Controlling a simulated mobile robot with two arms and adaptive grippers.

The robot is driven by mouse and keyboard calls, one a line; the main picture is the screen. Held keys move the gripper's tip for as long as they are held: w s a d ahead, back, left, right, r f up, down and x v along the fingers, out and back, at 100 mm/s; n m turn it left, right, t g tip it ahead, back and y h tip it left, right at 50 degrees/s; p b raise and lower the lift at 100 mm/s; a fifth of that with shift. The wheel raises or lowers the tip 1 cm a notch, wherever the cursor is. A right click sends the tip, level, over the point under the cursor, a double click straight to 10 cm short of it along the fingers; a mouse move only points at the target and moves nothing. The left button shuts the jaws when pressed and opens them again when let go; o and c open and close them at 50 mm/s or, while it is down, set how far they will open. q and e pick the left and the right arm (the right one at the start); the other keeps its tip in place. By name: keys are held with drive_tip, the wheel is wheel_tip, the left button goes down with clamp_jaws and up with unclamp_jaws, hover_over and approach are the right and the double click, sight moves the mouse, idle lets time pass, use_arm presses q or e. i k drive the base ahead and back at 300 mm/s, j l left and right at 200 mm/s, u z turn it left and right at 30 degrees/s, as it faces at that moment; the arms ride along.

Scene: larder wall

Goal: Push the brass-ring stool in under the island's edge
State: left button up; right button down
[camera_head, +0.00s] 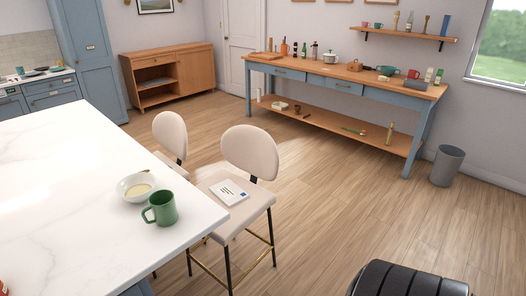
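A stool with a cream seat and rounded back (249,152), black legs and a brass foot ring stands beside the white-topped island (75,190). Its back faces away from the island, and most of its seat shows out beyond the island's edge. A white booklet or card (229,191) lies on the seat. A second cream stool (170,134) stands farther back along the same edge; its lower part is mostly hidden, so I cannot tell whether it has a ring. Neither of my grippers is in view.
A green mug (161,208) and a white bowl (136,187) with a spoon stand near the island's edge, close to the stool. Open wooden floor (330,200) lies right of the stools. A blue-framed workbench (340,80) and a grey bin (447,166) stand beyond.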

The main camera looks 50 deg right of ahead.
sight(251, 149)
drive_tip(key=z, duration=1.35)
drive_tip(key=i+l+u, duration=0.15)
drive_tip(key=u, duration=0.65)
drive_tip(key=i+l+u, duration=0.2)
drive_tip(key=l, duration=0.25)
drive_tip(key=i+l+u, duration=0.2)
drive_tip(key=l, duration=0.25)
drive_tip(key=i+l+u, duration=0.1)
drive_tip(key=l+u, duration=0.15)
drive_tip(key=l, duration=0.2)
drive_tip(key=l+u, duration=0.2)
drive_tip(key=l, duration=0.3)
drive_tip(key=i, duration=0.05)
